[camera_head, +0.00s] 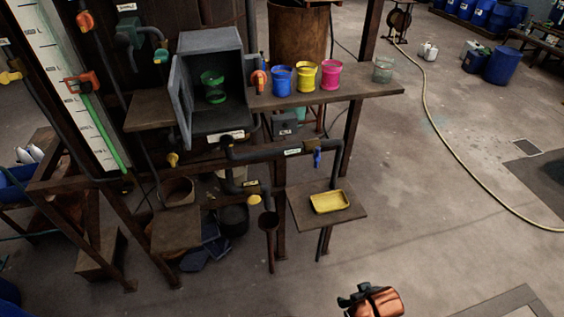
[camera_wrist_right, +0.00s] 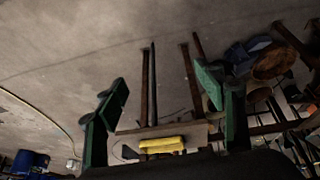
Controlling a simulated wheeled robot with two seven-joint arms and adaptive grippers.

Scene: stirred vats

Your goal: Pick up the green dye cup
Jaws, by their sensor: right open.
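The green dye cup (camera_head: 212,88) stands inside an open-fronted grey box (camera_head: 217,122) on the rack, at the upper left of the head view. My right gripper (camera_head: 352,297) shows partly at the bottom edge of the head view, low and well apart from the cup. In the right wrist view my right gripper (camera_wrist_right: 160,98) has its two green fingers spread wide with nothing between them. The cup is not seen in that view. My left gripper is out of view.
Blue (camera_head: 281,80), yellow (camera_head: 306,77) and pink (camera_head: 331,76) cups and a clear greenish cup (camera_head: 383,70) stand on the shelf right of the box. A yellow tray (camera_head: 329,202) sits on a lower board. Pipes and valves run below the box. Floor at right is mostly clear.

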